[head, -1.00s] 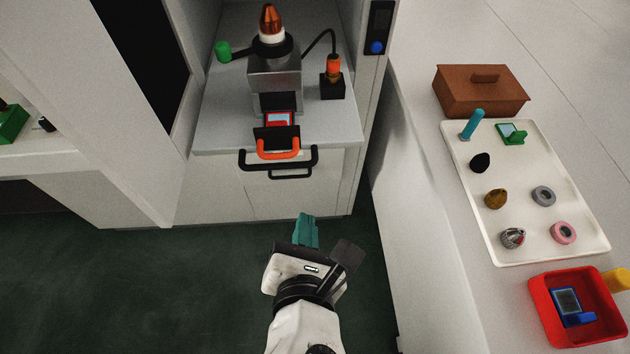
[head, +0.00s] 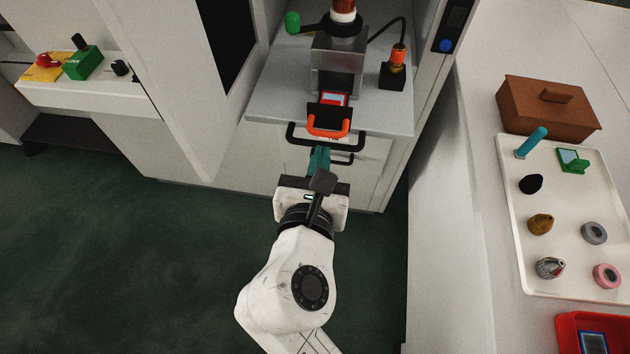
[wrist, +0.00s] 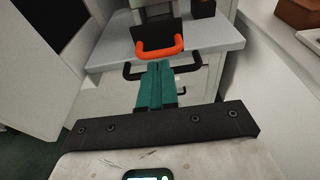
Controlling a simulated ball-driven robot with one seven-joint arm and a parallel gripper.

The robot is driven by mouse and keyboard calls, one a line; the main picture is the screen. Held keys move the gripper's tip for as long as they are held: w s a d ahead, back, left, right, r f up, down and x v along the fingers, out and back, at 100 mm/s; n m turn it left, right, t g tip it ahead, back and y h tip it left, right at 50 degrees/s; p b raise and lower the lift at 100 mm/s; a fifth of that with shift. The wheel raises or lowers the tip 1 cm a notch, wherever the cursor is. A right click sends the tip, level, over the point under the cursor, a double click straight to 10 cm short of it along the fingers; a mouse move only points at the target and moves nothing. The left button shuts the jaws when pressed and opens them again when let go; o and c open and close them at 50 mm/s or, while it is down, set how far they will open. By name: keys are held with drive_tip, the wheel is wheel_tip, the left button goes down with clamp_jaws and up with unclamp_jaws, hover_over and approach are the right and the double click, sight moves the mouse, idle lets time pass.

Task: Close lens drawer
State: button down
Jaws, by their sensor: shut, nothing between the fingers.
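A small black drawer with an orange handle (head: 328,124) sticks out of the front of a grey machine (head: 340,62) on the cabinet's shelf, and a red-framed piece with a pale window (head: 333,99) sits in it. I take this to be the lens drawer. The orange handle also shows in the wrist view (wrist: 158,48). My gripper (head: 319,157) has its teal fingers together, empty, in front of and below the orange handle. In the wrist view the fingertips (wrist: 159,72) overlap a black handle; I cannot tell whether they touch it.
Black handles (head: 292,137) run under the shelf front. A green knob (head: 292,22) and a black box with an orange top (head: 397,68) flank the machine. At right, a counter holds a brown box (head: 548,108), a white tray (head: 511,205) and a red bin (head: 566,333).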

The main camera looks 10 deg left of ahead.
sight(329, 114)
drive_tip(key=shift+w+f, duration=0.2)
drive_tip(key=shift+w, duration=0.65)
drive_tip(key=shift+w+f, duration=0.15)
drive_tip(key=shift+w, duration=0.65)
drive_tip(key=w+p, duration=0.1)
drive_tip(key=w, duration=0.3)
drive_tip(key=w+p, duration=0.1)
drive_tip(key=w, duration=0.3)
drive_tip(key=shift+w+d+r, duration=0.1)
drive_tip(key=shift+w+d, duration=0.1)
drive_tip(key=shift+w, duration=0.2)
